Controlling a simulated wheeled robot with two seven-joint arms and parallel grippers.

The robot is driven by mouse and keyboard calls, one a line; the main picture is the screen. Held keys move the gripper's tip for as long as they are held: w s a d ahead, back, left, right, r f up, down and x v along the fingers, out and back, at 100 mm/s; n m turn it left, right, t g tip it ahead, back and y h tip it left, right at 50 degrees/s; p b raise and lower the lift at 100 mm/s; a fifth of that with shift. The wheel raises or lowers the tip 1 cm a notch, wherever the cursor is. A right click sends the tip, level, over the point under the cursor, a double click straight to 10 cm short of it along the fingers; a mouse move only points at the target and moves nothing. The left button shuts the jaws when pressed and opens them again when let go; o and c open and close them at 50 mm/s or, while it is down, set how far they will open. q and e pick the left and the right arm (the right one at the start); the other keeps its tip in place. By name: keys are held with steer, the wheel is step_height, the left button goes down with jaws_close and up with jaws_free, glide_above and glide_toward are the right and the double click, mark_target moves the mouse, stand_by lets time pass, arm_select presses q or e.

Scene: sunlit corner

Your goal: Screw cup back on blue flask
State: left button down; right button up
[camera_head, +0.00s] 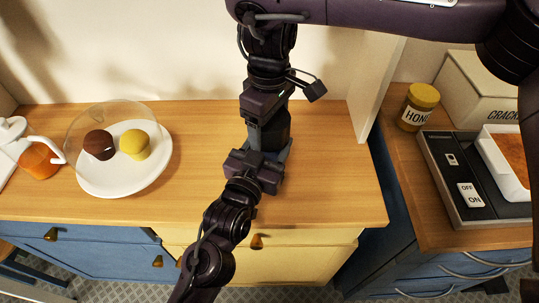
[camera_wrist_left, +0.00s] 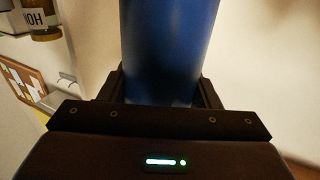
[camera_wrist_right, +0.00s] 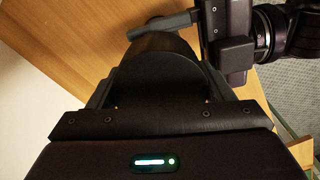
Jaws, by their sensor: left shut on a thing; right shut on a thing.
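The blue flask (camera_wrist_left: 165,50) stands between the fingers of my left gripper (camera_head: 262,155), which is shut on it. In the head view, the flask is mostly hidden by my grippers. My right gripper (camera_head: 268,115) comes down from above and is shut on a dark cup (camera_wrist_right: 158,62). In the head view, the cup is just above my left gripper, roughly in line with the flask. Whether the cup touches the flask's top, and how the rims sit, is hidden.
The wooden counter (camera_head: 330,180) beside my grippers is clear.

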steer(key=shift+m, duration=1.1)
steer(key=o, duration=1.1)
steer(key=shift+r, duration=2.3)
steer(key=shift+c, duration=0.7)
